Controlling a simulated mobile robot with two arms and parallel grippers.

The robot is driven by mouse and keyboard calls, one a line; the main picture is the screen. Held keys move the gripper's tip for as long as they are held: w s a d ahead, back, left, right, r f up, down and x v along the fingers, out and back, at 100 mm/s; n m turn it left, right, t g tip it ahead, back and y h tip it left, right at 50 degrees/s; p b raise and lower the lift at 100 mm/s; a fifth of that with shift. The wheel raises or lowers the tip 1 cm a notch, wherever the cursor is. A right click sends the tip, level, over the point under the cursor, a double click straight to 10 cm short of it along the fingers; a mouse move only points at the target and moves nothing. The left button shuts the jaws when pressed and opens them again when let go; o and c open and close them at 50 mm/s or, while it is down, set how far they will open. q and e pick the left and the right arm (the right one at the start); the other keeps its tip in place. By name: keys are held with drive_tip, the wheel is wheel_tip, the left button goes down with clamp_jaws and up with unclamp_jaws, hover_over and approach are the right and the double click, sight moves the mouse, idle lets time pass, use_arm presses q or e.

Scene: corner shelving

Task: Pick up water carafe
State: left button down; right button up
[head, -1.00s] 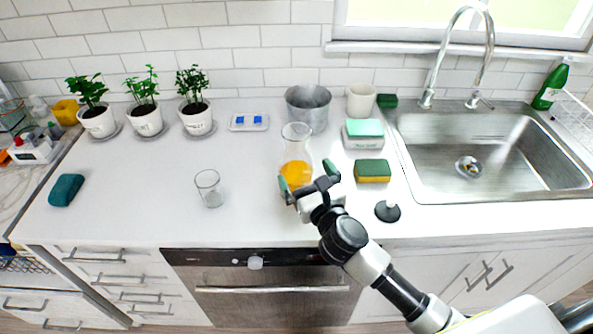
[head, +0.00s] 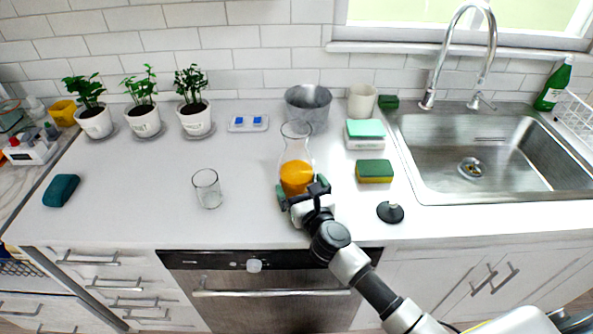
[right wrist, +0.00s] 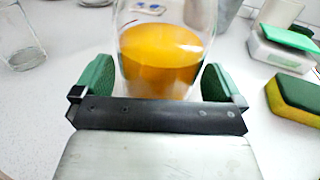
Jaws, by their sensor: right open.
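The water carafe (head: 297,160) is clear glass with orange liquid in its lower part. It stands upright on the white counter in the middle of the head view. In the right wrist view the carafe (right wrist: 165,55) stands just ahead, between the green finger pads. My right gripper (head: 303,190) is open at the carafe's near side, with one finger to each side of its lower body. In the right wrist view a gap shows beside each pad of the gripper (right wrist: 158,85). My left gripper is not in view.
An empty glass (head: 207,189) stands left of the carafe. A metal bucket (head: 308,106) is behind it. A green-yellow sponge (head: 375,171) and a black stopper (head: 390,212) lie to the right, before the sink (head: 470,192).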

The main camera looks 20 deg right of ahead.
sight(296, 176)
drive_tip(key=w, duration=0.3)
drive_tip(key=shift+w+a, duration=0.15)
drive_tip(key=shift+c, duration=0.3)
drive_tip(key=c, duration=1.2)
drive_tip(key=shift+r, duration=0.15)
drive_tip(key=shift+c, duration=0.6)
drive_tip(key=shift+r, duration=0.2)
